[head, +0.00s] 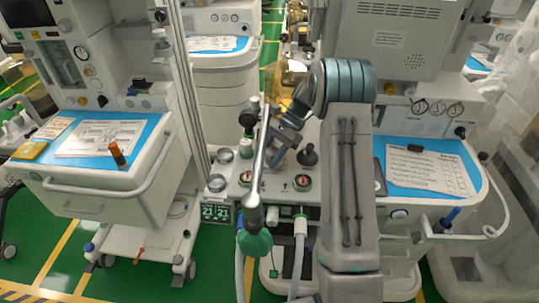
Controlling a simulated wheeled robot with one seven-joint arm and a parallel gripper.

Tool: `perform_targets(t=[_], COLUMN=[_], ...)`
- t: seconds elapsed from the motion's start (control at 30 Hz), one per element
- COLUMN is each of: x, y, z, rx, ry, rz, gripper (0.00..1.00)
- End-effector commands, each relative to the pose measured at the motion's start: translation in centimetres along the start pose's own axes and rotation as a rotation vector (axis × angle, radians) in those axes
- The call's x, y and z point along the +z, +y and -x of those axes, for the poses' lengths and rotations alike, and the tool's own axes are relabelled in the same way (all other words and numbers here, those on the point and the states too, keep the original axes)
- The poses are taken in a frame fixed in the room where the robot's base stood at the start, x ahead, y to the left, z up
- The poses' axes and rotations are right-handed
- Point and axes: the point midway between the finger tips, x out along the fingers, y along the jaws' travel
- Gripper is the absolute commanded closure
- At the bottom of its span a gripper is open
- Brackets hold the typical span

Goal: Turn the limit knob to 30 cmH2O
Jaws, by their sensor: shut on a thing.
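My arm reaches over the anaesthesia machine in the middle, and my gripper (274,160) points down and to the left beside the slanted metal tube. It is small and partly covered by my wrist and that tube. The jaws are shut on what appears to be the limit knob. The knob itself is hidden behind the gripper and tube, so its setting cannot be read. A small dark display (215,212) at lower left of the machine shows green digits that look like 21 and 21.
A metal tube (262,150) with a green bag (255,243) stands close to my gripper. A black knob-like part (307,156) is just to its right. A left cart (110,185) and a blue-topped work surface with a paper (430,170) flank the arm.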

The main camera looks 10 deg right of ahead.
Motion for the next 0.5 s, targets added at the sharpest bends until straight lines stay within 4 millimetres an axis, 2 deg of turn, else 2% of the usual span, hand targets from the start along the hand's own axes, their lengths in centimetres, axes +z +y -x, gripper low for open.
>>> perform_targets(t=[0.03,0.1,0.5], x=[-0.03,-0.02,-0.11], y=[0.00,0.00,0.00], z=[0.03,0.03,-0.08], rx=[-0.001,-0.001,-0.025], ry=[0.002,0.002,0.002], rz=[0.000,0.000,-0.024], gripper=[0.56,0.37,0.37])
